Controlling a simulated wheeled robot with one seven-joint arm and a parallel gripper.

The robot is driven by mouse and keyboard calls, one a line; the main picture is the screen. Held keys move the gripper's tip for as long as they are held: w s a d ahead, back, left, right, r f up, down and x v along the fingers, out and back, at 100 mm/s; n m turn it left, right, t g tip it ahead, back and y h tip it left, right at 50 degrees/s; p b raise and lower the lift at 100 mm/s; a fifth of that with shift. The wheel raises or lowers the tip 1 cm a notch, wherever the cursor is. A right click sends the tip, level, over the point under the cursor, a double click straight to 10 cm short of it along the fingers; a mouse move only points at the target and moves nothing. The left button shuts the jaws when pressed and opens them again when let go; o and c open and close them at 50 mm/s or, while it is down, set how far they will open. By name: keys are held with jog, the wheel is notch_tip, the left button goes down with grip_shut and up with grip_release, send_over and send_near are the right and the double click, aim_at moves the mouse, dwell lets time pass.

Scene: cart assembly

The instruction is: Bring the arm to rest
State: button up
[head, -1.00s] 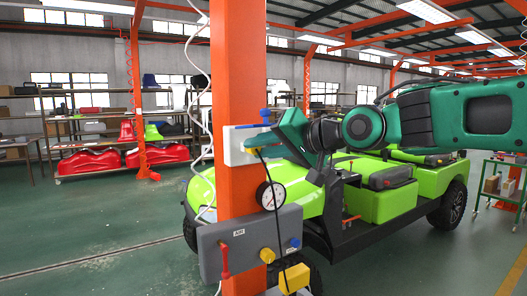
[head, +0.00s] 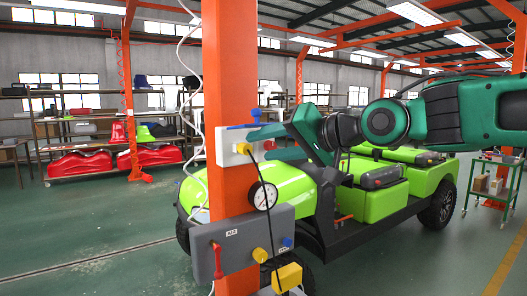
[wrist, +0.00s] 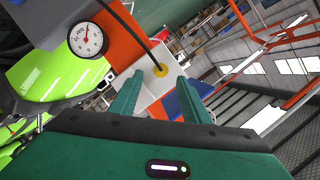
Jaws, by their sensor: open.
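My gripper (head: 268,143) is green and points left at a white box on the orange post in the head view. Its two fingers are spread, and they also show in the wrist view (wrist: 160,103). Nothing is held between them. A yellow plug (wrist: 160,70) with a black cable sits in the white box (wrist: 152,92), just beyond the fingertips in the wrist view. The same yellow plug (head: 243,148) shows in the head view at the face of the box. My arm reaches in from the right. Whether a fingertip touches the box cannot be told.
The orange post (head: 216,90) stands close in front. It carries a round gauge (head: 263,195), a grey air panel (head: 245,240) and a hanging yellow connector (head: 287,277). A green cart (head: 380,190) stands behind. A small trolley (head: 490,185) is at right. Floor at left is clear.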

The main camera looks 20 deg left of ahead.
jog(key=w+d+f+m+h, duration=0.1)
jog(key=d+f+m+h, duration=0.15)
jog(key=d+f, duration=0.65)
jog(key=d+f+m+t+h, duration=0.1)
jog(key=d+f+h, duration=0.25)
jog(key=d, duration=1.25)
jog(key=w+d+f+m+h, duration=0.15)
jog(key=d+f+h, duration=0.35)
jog(key=d, duration=0.7)
jog(key=s+d+f+m+g+h, duration=0.1)
jog(key=s+d+f+g, duration=0.1)
jog(key=s+d+f, duration=0.5)
jog(key=s+d+f+m+g+h, duration=0.1)
jog(key=s+d+f+m, duration=0.15)
jog(key=s+d, duration=0.5)
jog(key=s+d+f+m+g, duration=0.1)
jog(key=s+d+f+g, duration=0.1)
jog(key=s, duration=0.6)
jog(key=s+d+f+m+g, duration=0.1)
jog(key=s+d+f+g, duration=0.1)
jog(key=s+d+f, duration=0.3)
jog(key=s+d, duration=0.1)
jog(key=s, duration=0.2)
jog(key=shift+s+f+g+h, duration=0.15)
jog(key=shift+s+g+h, duration=0.15)
